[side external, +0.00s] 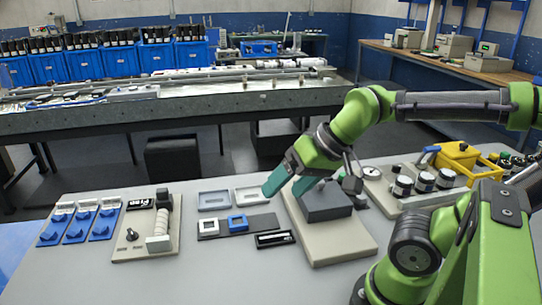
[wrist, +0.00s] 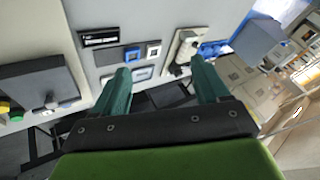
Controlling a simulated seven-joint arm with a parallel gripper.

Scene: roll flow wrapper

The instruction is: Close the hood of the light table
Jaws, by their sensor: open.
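A dark grey box-shaped cover (side external: 325,203), which I take for the hood, sits on a beige base plate (side external: 345,248) right of the table's middle. The cover also shows at the left of the wrist view (wrist: 38,82). I cannot tell how far the cover is raised. My gripper (side external: 284,189) is open, with its teal fingers pointing down and left, above and just left of the cover. In the wrist view, the two fingers (wrist: 162,68) are wide apart with nothing between them. My gripper and wrist hide part of the cover's back in the side view.
Left of the base plate lie a dark mat (side external: 263,222) with white and blue frames, grey trays (side external: 214,200) and a black strip (side external: 274,239). A roll stand (side external: 158,225) and blue holders (side external: 78,226) are farther left. Dark-lidded jars (side external: 424,182) and a yellow box (side external: 457,155) are at right.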

